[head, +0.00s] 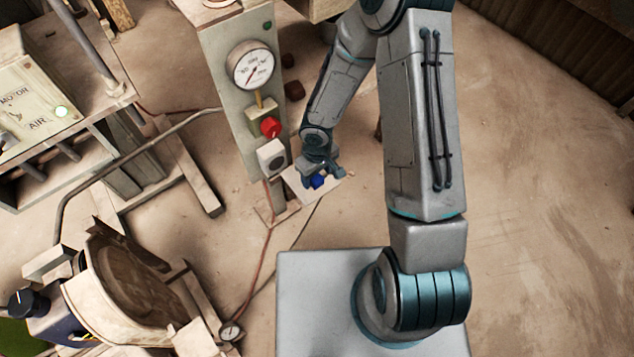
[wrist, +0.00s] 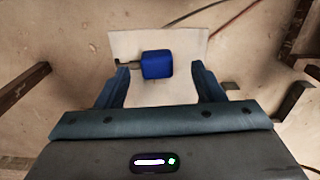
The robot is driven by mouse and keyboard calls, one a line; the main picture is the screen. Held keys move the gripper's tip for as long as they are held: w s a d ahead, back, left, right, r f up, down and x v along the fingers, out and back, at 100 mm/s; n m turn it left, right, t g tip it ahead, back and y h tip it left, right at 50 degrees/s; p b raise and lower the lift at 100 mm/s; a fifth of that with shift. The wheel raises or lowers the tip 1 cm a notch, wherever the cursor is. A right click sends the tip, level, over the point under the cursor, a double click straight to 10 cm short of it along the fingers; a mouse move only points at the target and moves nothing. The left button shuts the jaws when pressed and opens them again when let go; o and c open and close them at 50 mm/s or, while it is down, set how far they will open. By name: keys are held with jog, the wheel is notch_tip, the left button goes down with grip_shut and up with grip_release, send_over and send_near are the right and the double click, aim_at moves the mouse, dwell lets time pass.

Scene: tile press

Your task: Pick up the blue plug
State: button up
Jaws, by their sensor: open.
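The blue plug (head: 318,181) sits on a small pale shelf (head: 300,190) at the foot of the gauge post. In the wrist view the blue plug (wrist: 157,64) shows a blocky blue body with a dark piece at its left, on the pale plate (wrist: 190,44). My gripper (head: 325,172) is at the shelf. In the wrist view my gripper (wrist: 160,82) is open, one finger on each side, with the plug between and just beyond the fingertips. I cannot tell whether a finger touches it.
The post (head: 222,80) carries a pressure gauge (head: 252,66), a red knob (head: 270,127) and a pale socket box (head: 272,157) close to my gripper. A hose (head: 262,270) runs down to the floor. The floor to the right (head: 540,200) is clear.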

aim_at(319, 181)
jog(key=f, duration=0.1)
jog(key=f+b, duration=0.1)
jog(key=f, duration=0.2)
jog(key=shift+d+b, duration=0.25)
jog(key=shift+b, duration=0.1)
jog(key=c, duration=1.1)
jog(key=shift+r, duration=0.15)
